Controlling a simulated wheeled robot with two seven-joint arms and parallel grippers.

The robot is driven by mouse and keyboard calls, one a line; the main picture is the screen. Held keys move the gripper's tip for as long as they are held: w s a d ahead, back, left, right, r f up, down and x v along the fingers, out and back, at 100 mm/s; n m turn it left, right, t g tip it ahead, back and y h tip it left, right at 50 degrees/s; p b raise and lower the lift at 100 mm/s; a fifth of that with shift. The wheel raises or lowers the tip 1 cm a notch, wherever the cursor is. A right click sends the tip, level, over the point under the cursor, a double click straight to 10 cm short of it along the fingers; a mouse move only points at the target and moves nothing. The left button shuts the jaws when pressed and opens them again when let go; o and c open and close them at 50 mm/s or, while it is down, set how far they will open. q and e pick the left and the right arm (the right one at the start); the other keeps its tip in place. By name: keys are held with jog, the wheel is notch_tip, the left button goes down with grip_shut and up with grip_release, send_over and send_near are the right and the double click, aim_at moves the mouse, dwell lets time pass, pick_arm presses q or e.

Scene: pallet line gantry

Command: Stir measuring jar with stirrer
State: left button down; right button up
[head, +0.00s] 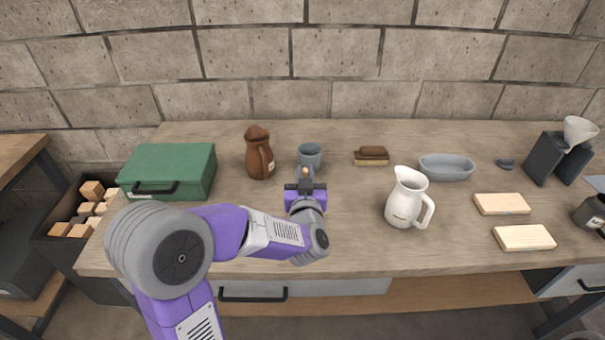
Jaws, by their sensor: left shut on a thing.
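My left gripper (305,179) is just in front of a blue-grey cup (309,153) near the back middle of the table. It is shut on a thin thing, seemingly the stirrer (305,170), of which only a small tan bit shows between the fingers. The rest of the stirrer is hidden, and I cannot tell whether it reaches into the cup. The cup stands upright, its lower front partly covered by the gripper. No vessel is plainly marked as the measuring jar; the cup is the one at the gripper. My right gripper is not in view.
A brown jug (259,155) and green case (170,170) stand left. A brush (371,156), grey dish (446,168) and white pitcher (407,200) are to the right, with wooden blocks (524,238) farther right. The table (345,220) is clear between gripper and pitcher.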

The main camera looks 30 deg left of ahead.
pick_arm(q)
jog(key=shift+w+d, duration=0.25)
jog(key=shift+d, duration=0.05)
jog(key=shift+w+a, duration=0.35)
jog(key=shift+w, duration=0.2)
jog(key=shift+s+a, duration=0.4)
jog(key=shift+a, duration=0.2)
jog(key=shift+d, duration=0.1)
